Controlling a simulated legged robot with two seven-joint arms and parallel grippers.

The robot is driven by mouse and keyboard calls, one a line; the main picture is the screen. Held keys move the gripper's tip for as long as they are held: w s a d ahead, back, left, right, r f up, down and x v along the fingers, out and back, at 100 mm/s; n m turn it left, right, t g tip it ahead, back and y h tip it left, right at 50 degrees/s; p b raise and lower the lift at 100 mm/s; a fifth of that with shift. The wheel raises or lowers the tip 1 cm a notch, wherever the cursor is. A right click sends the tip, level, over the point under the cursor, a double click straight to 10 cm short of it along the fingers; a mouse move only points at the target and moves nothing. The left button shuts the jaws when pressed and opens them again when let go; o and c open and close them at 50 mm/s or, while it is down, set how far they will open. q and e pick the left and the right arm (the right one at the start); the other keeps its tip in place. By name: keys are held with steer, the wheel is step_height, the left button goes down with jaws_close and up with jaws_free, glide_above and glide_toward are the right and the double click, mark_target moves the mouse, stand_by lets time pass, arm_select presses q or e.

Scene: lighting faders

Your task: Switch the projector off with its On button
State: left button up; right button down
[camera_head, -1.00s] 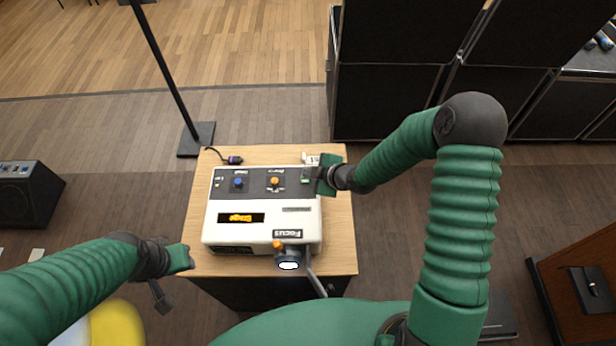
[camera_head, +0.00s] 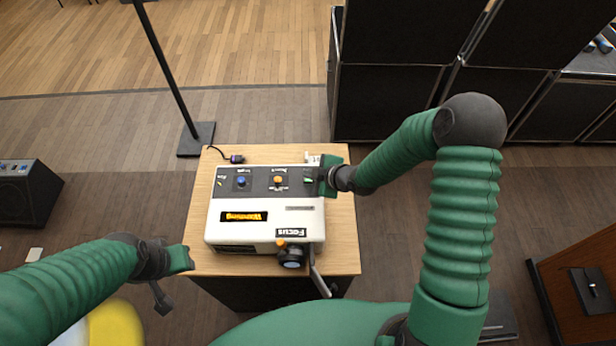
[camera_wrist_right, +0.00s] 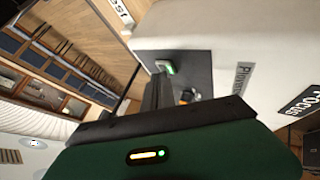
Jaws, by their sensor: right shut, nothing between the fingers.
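The white projector (camera_head: 265,232) sits on a small wooden table, its dark control panel along the far side. A small button with a green-lit part (camera_wrist_right: 166,67) shows beside my fingertips in the wrist view; I cannot tell whether they touch it. My right gripper (camera_head: 320,180) is shut and empty at the panel's right end, partly hiding it. It also shows in the wrist view (camera_wrist_right: 160,92). The display (camera_head: 244,217) shows orange lettering on black. The lens (camera_head: 291,257) looks dark. My left gripper (camera_head: 184,260) is left of the table's near corner; its jaw state is unclear.
The panel also has a blue knob (camera_head: 241,181) and an orange knob (camera_head: 278,180). A purple plug (camera_head: 236,159) lies on the wooden table (camera_head: 343,230). A stand base (camera_head: 197,138) is behind left, dark cabinets (camera_head: 385,100) behind right.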

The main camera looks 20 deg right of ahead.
steer(key=shift+r+p, duration=0.4)
steer(key=shift+r, duration=0.1)
steer(key=shift+d+f, duration=0.1)
steer(key=shift+d, duration=0.3)
steer(key=shift+r, duration=0.2)
steer(key=r+p, duration=0.4)
steer(key=r, duration=0.1)
steer(key=shift+a+r, duration=0.1)
steer(key=shift+a, duration=0.15)
steer(key=shift+d+r+p, duration=0.1)
steer(key=shift+r+p, duration=0.15)
steer(key=shift+p, duration=0.1)
